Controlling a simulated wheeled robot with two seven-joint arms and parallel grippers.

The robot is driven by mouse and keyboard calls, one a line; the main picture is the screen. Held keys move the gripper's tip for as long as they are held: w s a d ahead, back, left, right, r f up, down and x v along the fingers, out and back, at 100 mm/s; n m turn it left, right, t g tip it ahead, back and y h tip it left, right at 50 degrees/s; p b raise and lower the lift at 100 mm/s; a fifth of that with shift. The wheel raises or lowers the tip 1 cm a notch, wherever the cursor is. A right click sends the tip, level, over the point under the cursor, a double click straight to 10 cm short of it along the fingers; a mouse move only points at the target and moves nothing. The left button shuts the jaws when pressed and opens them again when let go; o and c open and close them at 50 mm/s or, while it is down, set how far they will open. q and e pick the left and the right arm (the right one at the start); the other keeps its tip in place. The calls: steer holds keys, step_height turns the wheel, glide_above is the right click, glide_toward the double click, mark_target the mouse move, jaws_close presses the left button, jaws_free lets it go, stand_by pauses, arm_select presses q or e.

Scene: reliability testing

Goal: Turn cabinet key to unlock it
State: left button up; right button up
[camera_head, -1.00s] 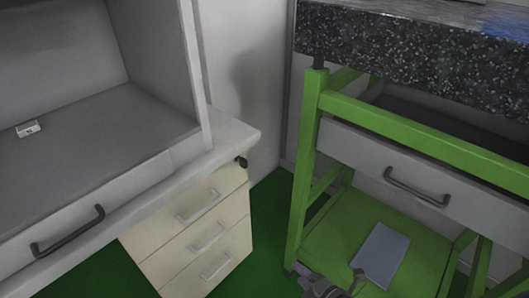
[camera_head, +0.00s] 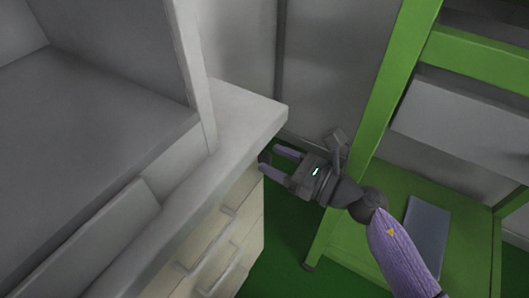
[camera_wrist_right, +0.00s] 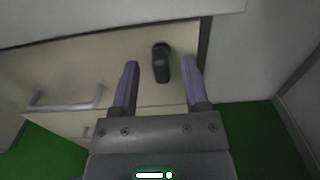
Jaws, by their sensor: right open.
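The black cabinet key (camera_wrist_right: 161,62) sticks out of the top right corner of the cream drawer cabinet (camera_wrist_right: 75,62) in the right wrist view. In the head view the key (camera_head: 264,157) is a small dark shape under the worktop edge, partly covered by a finger. My right gripper (camera_head: 270,159) reaches in from the right, open and empty. In the right wrist view its two purple fingers (camera_wrist_right: 159,64) stand on either side of the key, with a gap on each side. My left gripper is not in view.
The grey worktop (camera_head: 245,112) overhangs the cabinet just above my right gripper. A green frame (camera_head: 385,85) with a grey drawer (camera_head: 465,125) stands to the right. A drawer handle (camera_wrist_right: 68,103) is left of the key. Green floor lies below.

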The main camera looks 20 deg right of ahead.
mark_target(261, 156)
steer(key=shift+x, duration=1.35)
jaws_close()
